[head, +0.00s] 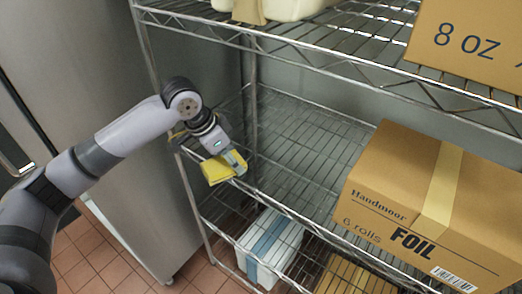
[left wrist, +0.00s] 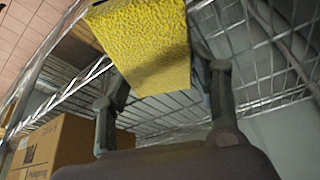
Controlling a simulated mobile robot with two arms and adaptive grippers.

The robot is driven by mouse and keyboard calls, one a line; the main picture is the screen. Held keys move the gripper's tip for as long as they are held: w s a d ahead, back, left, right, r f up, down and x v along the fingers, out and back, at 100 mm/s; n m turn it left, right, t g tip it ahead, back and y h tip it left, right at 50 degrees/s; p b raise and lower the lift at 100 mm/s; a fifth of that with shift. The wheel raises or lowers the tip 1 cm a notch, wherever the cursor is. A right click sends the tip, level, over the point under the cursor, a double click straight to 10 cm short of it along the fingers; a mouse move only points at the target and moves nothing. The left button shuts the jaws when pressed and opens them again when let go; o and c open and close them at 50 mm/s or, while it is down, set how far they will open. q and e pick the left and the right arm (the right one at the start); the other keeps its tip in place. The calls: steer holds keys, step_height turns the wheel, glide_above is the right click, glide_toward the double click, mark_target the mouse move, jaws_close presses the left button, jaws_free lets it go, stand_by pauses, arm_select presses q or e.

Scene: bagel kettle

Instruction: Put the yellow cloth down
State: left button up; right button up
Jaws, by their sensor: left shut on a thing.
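The yellow cloth (head: 217,169) is in my left gripper (head: 232,163), at the left end of the wire rack's middle shelf (head: 290,140) in the head view. In the left wrist view the cloth (left wrist: 150,45) is a thick, rough yellow block between the two fingers of the gripper (left wrist: 165,85). The gripper is shut on it. I cannot tell whether the cloth touches the shelf wires. My right gripper is in neither view.
A cardboard foil box (head: 400,215) stands on the right of the middle shelf. The shelf's left part is bare. An 8 oz box (head: 465,45) is on the upper shelf. A white box with a blue band (head: 270,245) is below. A steel cabinet (head: 90,70) stands left.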

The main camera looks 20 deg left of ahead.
arm_select(q)
steer(key=p, duration=0.2)
glide_above(266, 161)
steer(key=s+a, duration=0.1)
steer(key=shift+s+r, duration=0.1)
steer(key=shift+s, duration=0.1)
steer(key=shift+w+d, duration=0.1)
step_height(266, 161, down, 3)
steer(key=shift+f+p, duration=0.15)
steer(key=shift+p, duration=0.7)
steer(key=shift+f, duration=0.2)
steer(key=o, duration=1.1)
steer(key=shift+f, duration=0.1)
steer(key=b+v, duration=0.2)
steer(key=v, duration=1)
